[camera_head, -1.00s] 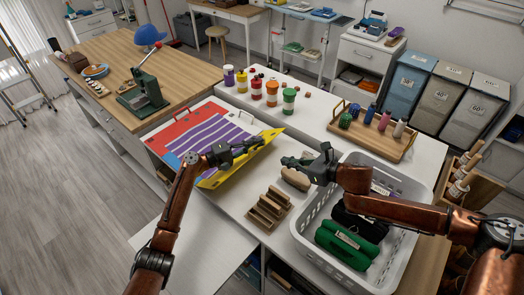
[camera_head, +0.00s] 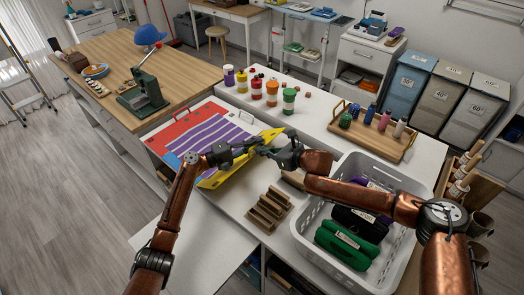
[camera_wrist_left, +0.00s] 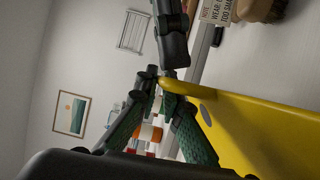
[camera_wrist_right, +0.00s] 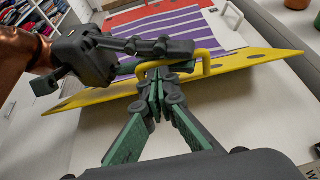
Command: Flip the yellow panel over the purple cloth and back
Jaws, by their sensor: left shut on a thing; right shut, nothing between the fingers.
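The yellow panel (camera_head: 212,180) is tilted up off the white worktop at the near edge of a board with purple strips, the purple cloth (camera_head: 215,133). In the right wrist view the panel (camera_wrist_right: 238,64) has a yellow handle (camera_wrist_right: 206,62) on its near edge. My left gripper (camera_head: 254,143) is shut on that handle; its fingertips meet the yellow part in the left wrist view (camera_wrist_left: 168,86). My right gripper (camera_head: 266,150) is shut and empty, close to the left gripper's tips. In its own view its fingertips (camera_wrist_right: 157,84) are just below the handle; contact is unclear.
A grey basket (camera_head: 309,250) with green and dark items stands at right, under my right arm. A small wooden rack (camera_head: 268,209) sits in front of the panel. Several paint bottles (camera_head: 271,93) line the back. A wooden tray (camera_head: 372,136) stands beyond the basket.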

